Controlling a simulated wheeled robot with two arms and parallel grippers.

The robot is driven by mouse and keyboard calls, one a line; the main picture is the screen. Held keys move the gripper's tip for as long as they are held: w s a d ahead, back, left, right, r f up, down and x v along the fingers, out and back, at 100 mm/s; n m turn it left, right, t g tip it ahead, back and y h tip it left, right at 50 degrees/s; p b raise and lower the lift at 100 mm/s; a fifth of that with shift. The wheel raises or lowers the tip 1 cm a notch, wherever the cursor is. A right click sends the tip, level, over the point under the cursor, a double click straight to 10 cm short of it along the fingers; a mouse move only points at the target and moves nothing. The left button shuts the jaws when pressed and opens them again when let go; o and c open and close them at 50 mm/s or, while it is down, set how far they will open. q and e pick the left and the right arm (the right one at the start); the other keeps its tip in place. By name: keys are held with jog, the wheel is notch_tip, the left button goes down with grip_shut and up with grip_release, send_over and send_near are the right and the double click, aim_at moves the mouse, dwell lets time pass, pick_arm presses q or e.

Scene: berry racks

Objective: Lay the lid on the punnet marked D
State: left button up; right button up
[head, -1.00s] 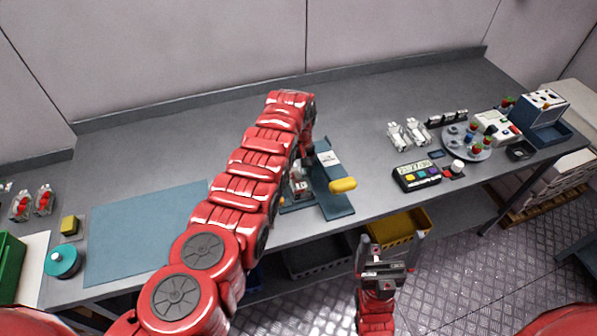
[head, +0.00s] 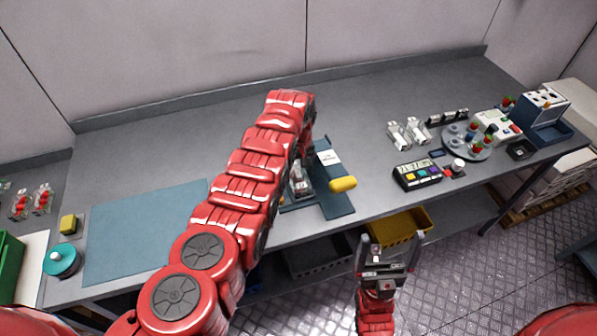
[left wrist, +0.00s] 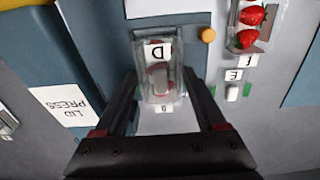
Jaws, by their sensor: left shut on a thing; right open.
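The punnet marked D (left wrist: 157,52) is a clear box with red berries in it, straight ahead in the left wrist view. My left gripper (left wrist: 161,82) is shut on a clear lid, whose see-through outline is hard to separate from the punnet. The fingers sit either side of the near part of the punnet. I cannot tell whether the lid touches its rim. In the head view my left arm partly covers this spot beside the blue press. My right gripper (head: 391,246) is open and empty, in front of the table's edge.
The blue lid press (head: 333,178) with a yellow handle (head: 343,184) stands close by. The table's back is clear.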

dwell(0.4)
pick_arm(q)
jog(key=o, duration=1.2)
jog(key=shift+o, duration=0.2)
jog(key=shift+w+r+p, duration=0.1)
jog(key=shift+r+p, duration=1.8)
jog(key=shift+r, duration=0.4)
jog(key=shift+r+p, duration=0.6)
jog(key=shift+r, duration=0.6)
